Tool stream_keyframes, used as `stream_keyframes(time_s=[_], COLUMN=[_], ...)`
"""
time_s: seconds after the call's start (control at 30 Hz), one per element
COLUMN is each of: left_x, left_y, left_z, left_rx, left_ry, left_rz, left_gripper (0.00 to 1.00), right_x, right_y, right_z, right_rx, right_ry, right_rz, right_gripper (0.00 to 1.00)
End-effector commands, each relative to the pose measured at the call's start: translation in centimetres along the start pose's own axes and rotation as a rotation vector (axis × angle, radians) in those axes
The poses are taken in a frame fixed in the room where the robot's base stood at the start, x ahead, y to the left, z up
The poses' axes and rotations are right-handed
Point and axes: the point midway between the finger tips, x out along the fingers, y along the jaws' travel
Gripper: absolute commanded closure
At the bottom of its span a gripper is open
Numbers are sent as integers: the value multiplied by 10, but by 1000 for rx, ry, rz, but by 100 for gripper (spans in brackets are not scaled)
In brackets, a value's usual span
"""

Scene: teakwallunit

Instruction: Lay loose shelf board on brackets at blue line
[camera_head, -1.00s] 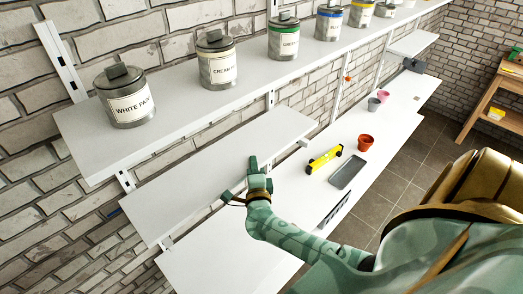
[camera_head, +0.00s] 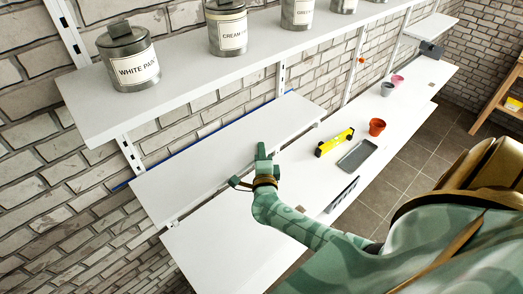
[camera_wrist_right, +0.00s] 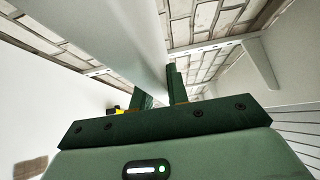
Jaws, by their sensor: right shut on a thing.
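The loose shelf board (camera_head: 205,165) is a long white board below the upper paint shelf. My right gripper (camera_head: 264,158) is shut on its front edge, right of its middle. In the right wrist view the board (camera_wrist_right: 135,35) runs between the two fingers (camera_wrist_right: 160,92). The blue line (camera_head: 206,131) shows on the brick wall along the board's back edge. Bracket ends show at the board's front left (camera_head: 172,223) and near its right end (camera_head: 318,124). I cannot tell whether the board touches the brackets. My left gripper is out of view.
Paint cans (camera_head: 128,58) stand on the upper shelf (camera_head: 180,72) above. The lower white surface (camera_head: 225,240) holds a yellow level (camera_head: 335,141), a grey tray (camera_head: 357,155), an orange pot (camera_head: 377,127) and smaller pots. A wooden stand (camera_head: 497,95) is at far right.

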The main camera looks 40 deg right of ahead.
Motion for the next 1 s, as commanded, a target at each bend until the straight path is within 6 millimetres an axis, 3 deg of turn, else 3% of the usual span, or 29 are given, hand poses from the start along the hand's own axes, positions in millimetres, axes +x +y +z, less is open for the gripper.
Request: stream_keyframes(time_s=[0.6, 0.63, 0.7, 1.0], left_x=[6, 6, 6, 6], left_y=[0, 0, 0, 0], left_z=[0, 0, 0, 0], left_rx=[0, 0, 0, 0], left_ry=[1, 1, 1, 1], left_rz=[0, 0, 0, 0], left_gripper=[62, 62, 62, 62], right_x=[1, 1, 1, -2], right_y=[6, 6, 5, 9], right_z=[0, 0, 0, 0], right_rx=[3, 3, 3, -2], right_ry=[0, 0, 0, 0], right_rz=[-4, -4, -4, 3], right_gripper=[100, 81, 62, 58])
